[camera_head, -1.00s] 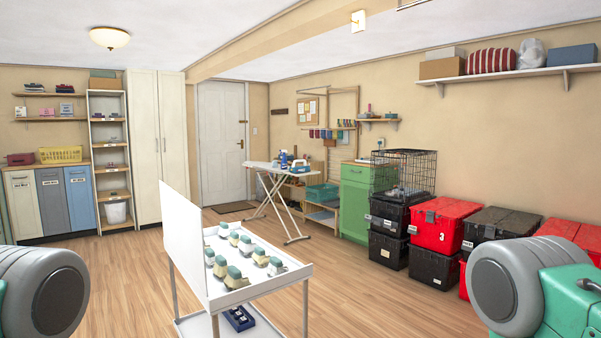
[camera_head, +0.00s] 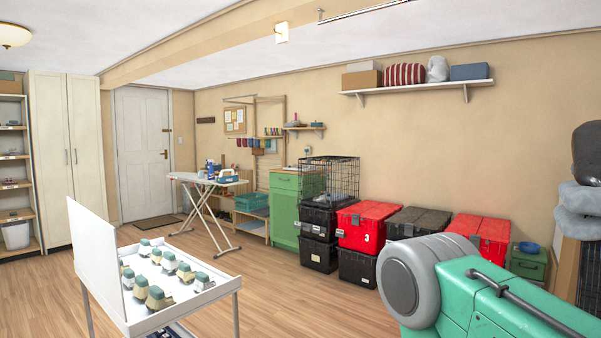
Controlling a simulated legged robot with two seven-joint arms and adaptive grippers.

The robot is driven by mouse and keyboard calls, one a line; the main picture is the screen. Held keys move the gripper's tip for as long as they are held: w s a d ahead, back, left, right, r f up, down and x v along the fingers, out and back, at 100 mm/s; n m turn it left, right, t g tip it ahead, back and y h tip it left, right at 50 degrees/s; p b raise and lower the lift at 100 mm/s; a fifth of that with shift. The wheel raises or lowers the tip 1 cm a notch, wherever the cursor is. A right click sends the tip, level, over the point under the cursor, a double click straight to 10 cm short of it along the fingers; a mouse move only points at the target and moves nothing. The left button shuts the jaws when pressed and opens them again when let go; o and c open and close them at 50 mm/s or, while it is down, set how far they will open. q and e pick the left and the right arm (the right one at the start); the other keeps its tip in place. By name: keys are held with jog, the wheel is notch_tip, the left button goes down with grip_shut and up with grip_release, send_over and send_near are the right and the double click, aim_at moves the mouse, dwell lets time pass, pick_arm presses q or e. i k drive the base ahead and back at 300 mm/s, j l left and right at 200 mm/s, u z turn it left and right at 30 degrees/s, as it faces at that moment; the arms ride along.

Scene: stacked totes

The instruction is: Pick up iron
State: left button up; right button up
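An ironing board (camera_head: 186,176) stands on crossed legs in front of the back wall, left of the green cabinet. A small blue and white object (camera_head: 228,176) on its right end looks like an iron, but it is too small to be sure. A blue bottle (camera_head: 210,168) stands beside it on the board. Neither of my grippers is in view. Only a grey and green part of my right arm shows at the lower right, far from the board.
A white cart (camera_head: 190,308) with several green and cream items stands at the front left. Red totes (camera_head: 360,222) and black totes (camera_head: 357,268) are stacked along the right wall. A green cabinet (camera_head: 286,215) stands beside a wire cage (camera_head: 336,177). Wood floor (camera_head: 265,295) between is clear.

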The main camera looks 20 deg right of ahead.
aim_at(233, 178)
jog(key=i+l+z, duration=0.1)
jog(key=i+z, duration=0.2)
jog(key=i, duration=0.15)
jog(key=i+z, duration=0.3)
jog(key=i, duration=0.15)
jog(key=i+l+z, duration=0.1)
jog(key=i+z, duration=0.35)
jog(key=i, duration=1.55)
jog(key=i+j+u, duration=0.2)
jog(key=i+u, duration=0.15)
jog(key=i, duration=0.2)
jog(key=i+u, duration=0.35)
jog(key=i, duration=0.25)
jog(key=i+u, duration=0.35)
jog(key=i, duration=0.25)
jog(key=i+l+u, duration=0.35)
jog(key=i, duration=0.2)
jog(key=i+j+u, duration=0.1)
jog(key=i+u, duration=0.25)
jog(key=i, duration=1.65)
